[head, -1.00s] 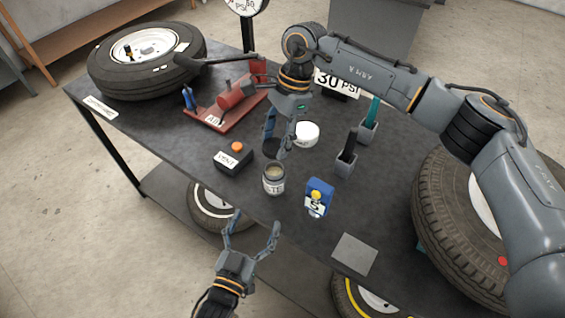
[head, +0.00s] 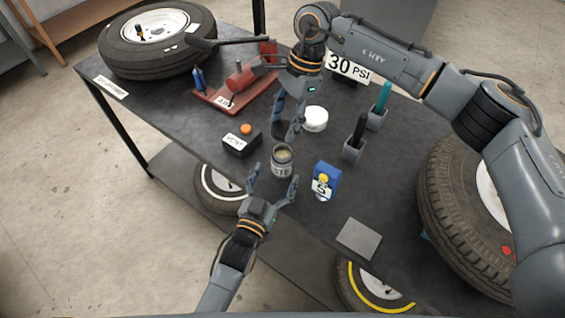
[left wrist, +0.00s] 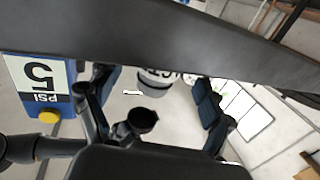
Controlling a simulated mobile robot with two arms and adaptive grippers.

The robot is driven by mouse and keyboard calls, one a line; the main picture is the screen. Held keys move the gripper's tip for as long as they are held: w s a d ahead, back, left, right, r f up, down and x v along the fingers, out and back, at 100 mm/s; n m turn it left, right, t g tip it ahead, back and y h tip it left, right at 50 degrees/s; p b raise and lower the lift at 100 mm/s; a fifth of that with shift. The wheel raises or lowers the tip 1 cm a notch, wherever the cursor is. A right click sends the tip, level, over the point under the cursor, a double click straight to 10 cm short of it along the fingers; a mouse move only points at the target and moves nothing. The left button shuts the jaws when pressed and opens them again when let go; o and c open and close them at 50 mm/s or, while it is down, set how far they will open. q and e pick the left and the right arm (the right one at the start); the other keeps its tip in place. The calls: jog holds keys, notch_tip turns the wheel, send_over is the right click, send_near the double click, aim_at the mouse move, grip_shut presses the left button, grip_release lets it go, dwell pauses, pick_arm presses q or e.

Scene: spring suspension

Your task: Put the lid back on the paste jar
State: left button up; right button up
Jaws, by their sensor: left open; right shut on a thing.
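The paste jar (head: 281,168) stands upright and open on the dark table, pale paste in its mouth. It also shows upside down in the left wrist view (left wrist: 155,84). My left gripper (head: 275,178) is open at the jar's near side, its fingertips spread to either side of it; I cannot tell whether they touch. My right gripper (head: 284,133) is above and behind the jar, shut on a dark round lid (head: 281,127) that its fingers partly hide. The lid is apart from the jar.
A black box with an orange button (head: 242,143) is left of the jar, a blue PSI box (head: 325,179) right. A white tub (head: 314,119) and grey holders (head: 353,150) stand behind. A grey pad (head: 359,238) lies at the front right.

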pick_arm(q)
jog(key=shift+x, duration=1.65)
grip_shut()
pick_arm(e)
send_over(280, 157)
jog(key=d, duration=0.1)
jog(key=shift+w+d+f, duration=0.1)
jog(key=shift+w+f, duration=0.1)
jog(key=shift+f, duration=1.05)
jog(key=shift+w+f, duration=0.2)
jog(key=shift+f, duration=1.05)
jog(key=shift+f, duration=0.9)
jog(key=shift+f, duration=0.55)
